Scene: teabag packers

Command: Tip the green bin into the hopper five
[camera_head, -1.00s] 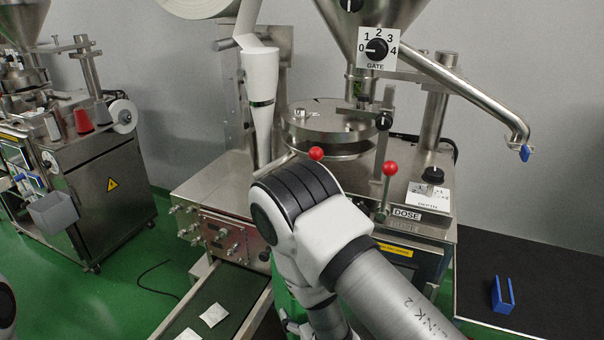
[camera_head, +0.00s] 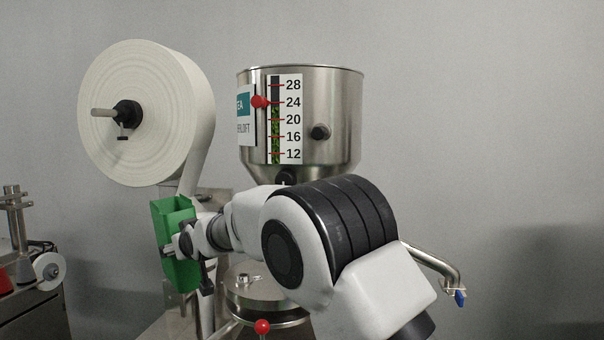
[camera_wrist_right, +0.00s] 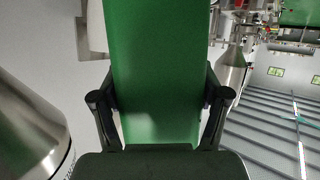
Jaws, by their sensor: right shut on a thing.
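The green bin (camera_head: 176,222) is upright in the head view, left of the hopper and below its rim. My right gripper (camera_head: 172,248) is shut on the bin; in the right wrist view its two fingers (camera_wrist_right: 160,105) clasp the green wall (camera_wrist_right: 155,60) from both sides. The bin's contents are not visible. The steel hopper (camera_head: 338,110) stands at the middle, with a level scale reading 12 to 28, a green fill behind it and a red marker near 24. The hopper's inside is hidden. My left gripper is not in view.
A large white paper roll (camera_head: 150,160) on a black hub is just above the bin, left of the hopper. A bent steel pipe (camera_head: 435,262) with a blue tip is at the lower right. Another machine (camera_head: 30,290) stands at the far left.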

